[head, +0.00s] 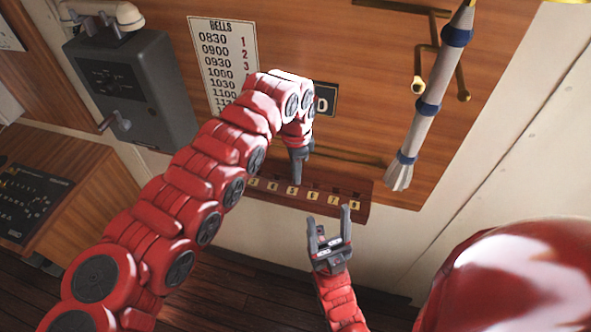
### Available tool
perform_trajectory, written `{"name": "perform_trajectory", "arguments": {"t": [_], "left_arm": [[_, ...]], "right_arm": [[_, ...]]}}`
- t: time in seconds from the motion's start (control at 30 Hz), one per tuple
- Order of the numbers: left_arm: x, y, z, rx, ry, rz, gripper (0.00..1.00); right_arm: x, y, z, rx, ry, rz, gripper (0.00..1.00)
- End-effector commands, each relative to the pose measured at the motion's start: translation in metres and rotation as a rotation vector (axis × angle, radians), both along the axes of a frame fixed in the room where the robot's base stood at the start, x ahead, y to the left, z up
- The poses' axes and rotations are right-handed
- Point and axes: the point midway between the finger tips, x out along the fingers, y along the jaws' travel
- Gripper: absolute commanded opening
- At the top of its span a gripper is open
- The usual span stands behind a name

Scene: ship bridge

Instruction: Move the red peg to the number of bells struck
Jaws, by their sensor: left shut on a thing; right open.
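The wooden peg rack (362,205) runs along the lower wall panel, with a row of small holes and numbered yellow tags; 5, 6, 7 and 8 are readable. My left gripper (297,178) points down at the rack, just above the tag 5, with its tips close to the holes. It is shut on the red peg, which its fingers hide. My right gripper (328,215) is open and empty, in front of the rack's right part. The BELLS chart (222,60) pairs times from 0830 with red numbers 1, 2, 3; lower rows are hidden by my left arm.
A dark sign (325,99) ending in 0 is mostly covered by my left arm. A grey wall box with a lever (130,90) is at the left. A grey-and-blue rolled flag (432,95) hangs at the right. A console (60,200) stands at the lower left.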

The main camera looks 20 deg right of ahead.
Motion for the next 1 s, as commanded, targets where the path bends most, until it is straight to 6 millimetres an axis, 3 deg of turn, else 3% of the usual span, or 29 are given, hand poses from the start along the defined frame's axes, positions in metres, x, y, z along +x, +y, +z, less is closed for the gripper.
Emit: {"name": "perform_trajectory", "arguments": {"t": [0.13, 0.17, 0.33, 0.87, 1.0], "left_arm": [[0.0001, 0.0001, 0.0001, 0.0, 0.0, 0.0, 0.0], [0.0, 0.0001, 0.0, 0.0, 0.0, 0.0, 0.3], [0.0001, 0.0001, 0.0, 0.0, 0.0, 0.0, 0.6], [0.0014, 0.0001, 0.001, -0.001, -0.004, 0.002, 0.6], [0.0024, -0.0005, 0.0096, -0.003, -0.006, 0.002, 0.6]], "right_arm": [[0.0, 0.0, 0.0001, 0.0, 0.0, 0.0, 0.65], [0.0, 0.0, 0.0, 0.0, 0.0, 0.0, 0.65], [0.0, 0.0, 0.0, 0.0, 0.0, 0.0, 0.65], [0.0, 0.0, -0.0006, 0.0, 0.0, 0.0, 0.65], [0.0, 0.0, -0.0077, 0.0, 0.0, 0.0, 0.65]]}}
